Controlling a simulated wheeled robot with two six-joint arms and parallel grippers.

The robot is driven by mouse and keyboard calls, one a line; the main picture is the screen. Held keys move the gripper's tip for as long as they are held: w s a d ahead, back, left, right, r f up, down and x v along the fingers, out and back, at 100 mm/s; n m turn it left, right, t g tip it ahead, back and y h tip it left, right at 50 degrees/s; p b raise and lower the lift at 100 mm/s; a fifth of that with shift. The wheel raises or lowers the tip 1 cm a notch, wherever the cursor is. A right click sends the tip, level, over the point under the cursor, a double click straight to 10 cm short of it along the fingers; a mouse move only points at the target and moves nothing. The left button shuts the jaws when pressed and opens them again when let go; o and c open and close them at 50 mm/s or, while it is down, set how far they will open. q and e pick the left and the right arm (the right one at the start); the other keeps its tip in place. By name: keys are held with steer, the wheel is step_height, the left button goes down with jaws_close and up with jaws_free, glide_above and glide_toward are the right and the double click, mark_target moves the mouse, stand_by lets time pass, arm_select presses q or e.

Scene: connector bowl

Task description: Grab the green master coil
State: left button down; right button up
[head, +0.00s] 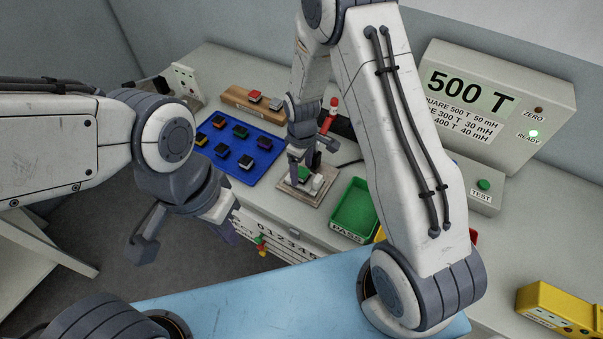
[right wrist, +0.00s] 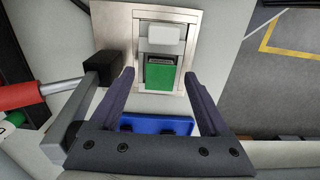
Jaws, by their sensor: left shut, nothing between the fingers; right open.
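The green master coil (right wrist: 160,77) sits in a square metal fixture (right wrist: 115,25), just below a white block (right wrist: 165,40) in the right wrist view. In the head view a little of the green coil (head: 304,173) shows on the fixture, partly hidden by my right gripper. My right gripper (head: 297,172) is open and points down at the fixture. In the right wrist view its fingers (right wrist: 158,80) stand either side of the coil, with gaps visible; I cannot tell their exact height. My left gripper (head: 222,234) is shut and empty, off the bench's front edge.
A red-handled clamp (head: 333,106) stands just behind the fixture, close to my right gripper. A blue tray (head: 240,177) with several coils is left, a green PASS bin (head: 352,209) right. A wooden block (head: 237,97) and a 500 T meter (head: 500,98) stand behind.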

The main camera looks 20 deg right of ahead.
steer(key=shift+f, duration=0.45)
steer(key=shift+c, duration=0.3)
jaws_close()
steer(key=shift+r, duration=0.1)
